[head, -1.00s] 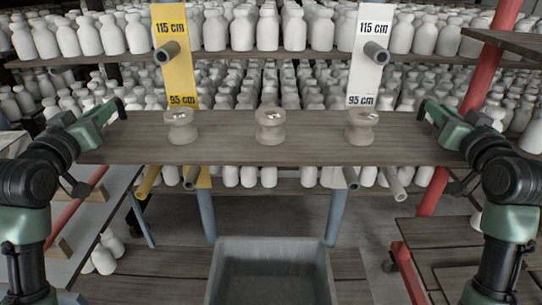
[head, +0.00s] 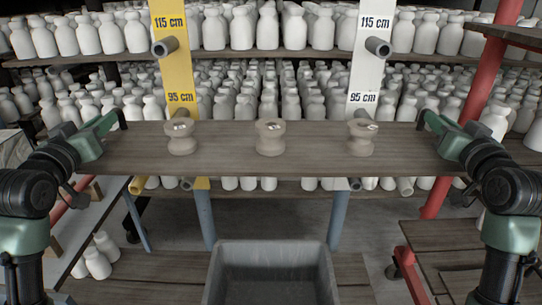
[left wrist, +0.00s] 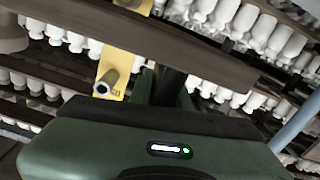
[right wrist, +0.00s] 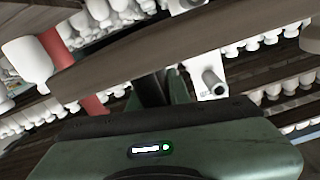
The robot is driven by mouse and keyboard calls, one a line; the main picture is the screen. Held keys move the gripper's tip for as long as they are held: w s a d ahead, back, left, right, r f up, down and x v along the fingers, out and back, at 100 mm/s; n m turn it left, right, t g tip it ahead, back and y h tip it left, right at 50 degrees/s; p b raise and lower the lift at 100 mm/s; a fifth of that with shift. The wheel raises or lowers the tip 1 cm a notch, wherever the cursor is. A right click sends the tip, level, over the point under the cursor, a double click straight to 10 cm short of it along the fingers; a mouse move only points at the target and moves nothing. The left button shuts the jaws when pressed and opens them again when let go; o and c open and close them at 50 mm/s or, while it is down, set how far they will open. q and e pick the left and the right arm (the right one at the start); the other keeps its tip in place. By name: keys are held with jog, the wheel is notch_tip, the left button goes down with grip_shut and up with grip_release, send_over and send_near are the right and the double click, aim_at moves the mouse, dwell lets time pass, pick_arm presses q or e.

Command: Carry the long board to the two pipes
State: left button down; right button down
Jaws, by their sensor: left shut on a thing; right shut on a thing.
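The long board (head: 225,145) is level across the head view, and three clay spools (head: 181,138) (head: 270,138) (head: 362,138) stand upright on it in a row. My left gripper (head: 112,127) is shut on its left end and my right gripper (head: 430,127) on its right end. The board also shows in the left wrist view (left wrist: 150,42) and right wrist view (right wrist: 165,50). Beyond it, a pipe sticks out of the yellow post at 115 cm (head: 165,46) and another out of the white post (head: 377,46).
Shelves of white bottles (head: 215,30) fill the back. A grey tub (head: 270,248) stands below the board. Red uprights (head: 480,80) and a wooden shelf (head: 505,35) are at the right. Bottles (head: 97,264) stand low at the left.

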pick_arm(q)
jog(key=shift+d+f, duration=0.3)
pick_arm(e)
jog(key=shift+a+f, duration=0.3)
pick_arm(q)
jog(key=c, duration=1.7)
grip_release()
jog(key=shift+f+b, duration=0.25)
jog(key=shift+b, duration=0.1)
jog(key=shift+c, duration=0.2)
pick_arm(e)
jog(key=c, duration=1.7)
grip_release()
jog(key=shift+f, duration=0.3)
jog(key=shift+c, duration=0.2)
pick_arm(q)
jog(key=o, duration=0.4)
jog(key=shift+r, duration=0.15)
pick_arm(e)
jog(key=o, duration=0.4)
jog(key=shift+r, duration=0.15)
pick_arm(q)
jog(key=shift+s+a, duration=0.15)
pick_arm(e)
jog(key=shift+s+d+r, duration=0.1)
jog(key=shift+d, duration=0.05)
